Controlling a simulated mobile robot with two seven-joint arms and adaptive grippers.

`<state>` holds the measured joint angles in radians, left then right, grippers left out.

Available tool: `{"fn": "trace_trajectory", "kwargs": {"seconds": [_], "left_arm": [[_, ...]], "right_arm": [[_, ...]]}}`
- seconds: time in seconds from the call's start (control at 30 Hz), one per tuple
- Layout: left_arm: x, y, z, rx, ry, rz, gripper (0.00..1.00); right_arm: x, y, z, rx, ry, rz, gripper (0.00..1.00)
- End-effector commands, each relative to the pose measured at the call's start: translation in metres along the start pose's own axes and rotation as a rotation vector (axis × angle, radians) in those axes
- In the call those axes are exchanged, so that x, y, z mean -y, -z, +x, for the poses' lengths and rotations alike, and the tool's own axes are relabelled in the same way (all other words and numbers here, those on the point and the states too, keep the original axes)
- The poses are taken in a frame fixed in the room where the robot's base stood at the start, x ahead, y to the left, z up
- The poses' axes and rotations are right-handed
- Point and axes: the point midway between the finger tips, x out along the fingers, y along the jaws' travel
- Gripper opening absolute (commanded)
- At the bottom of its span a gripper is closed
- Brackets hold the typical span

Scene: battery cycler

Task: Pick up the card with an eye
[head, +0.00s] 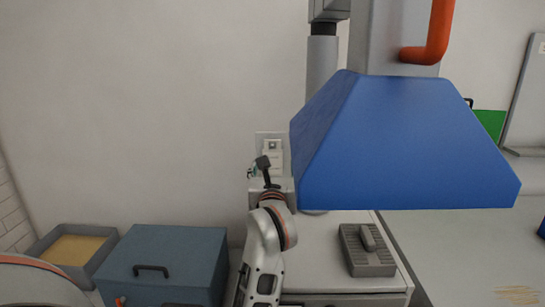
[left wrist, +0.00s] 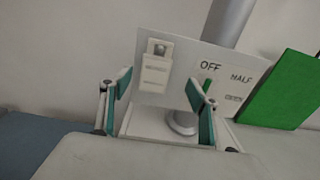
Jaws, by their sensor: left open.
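A small white card (left wrist: 154,76) with an eye at its top is upright against a pale panel (left wrist: 185,62) in the left wrist view. The card also shows small in the head view (head: 272,158), just above my left gripper. My left gripper (left wrist: 160,90) is open and empty, its green-padded fingers spread to either side of the card's lower part in the picture. I cannot tell how far the fingertips are from the card. In the head view the left gripper (head: 256,168) is partly hidden by its own wrist. My right gripper is not in view.
The panel is lettered OFF and HALF, with a small green mark (left wrist: 208,88). A big blue hood (head: 410,145) hangs close on the right. A grey ribbed block (head: 370,262) lies on the bench. A blue-grey box (head: 165,260) and a tray (head: 45,245) stand left.

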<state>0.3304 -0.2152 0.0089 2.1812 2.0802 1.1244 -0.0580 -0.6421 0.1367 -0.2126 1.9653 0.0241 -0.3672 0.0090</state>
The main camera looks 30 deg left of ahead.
Motion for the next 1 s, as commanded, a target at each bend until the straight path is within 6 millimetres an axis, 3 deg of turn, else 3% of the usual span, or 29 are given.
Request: {"fn": "trace_trajectory", "kwargs": {"seconds": [0.27, 0.7, 0.97, 1.0], "left_arm": [[-0.001, -0.001, 0.023, 0.000, 0.000, 0.001, 0.61], [-0.007, -0.003, 0.072, 0.000, -0.001, 0.002, 0.61], [-0.007, -0.002, 0.074, 0.001, -0.001, 0.001, 0.61], [-0.007, -0.002, 0.074, 0.001, -0.001, 0.001, 0.53]], "right_arm": [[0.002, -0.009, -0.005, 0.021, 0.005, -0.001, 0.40], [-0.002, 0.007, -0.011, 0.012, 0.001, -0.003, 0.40], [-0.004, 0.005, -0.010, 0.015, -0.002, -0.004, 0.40], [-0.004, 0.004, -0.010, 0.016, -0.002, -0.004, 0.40]]}}
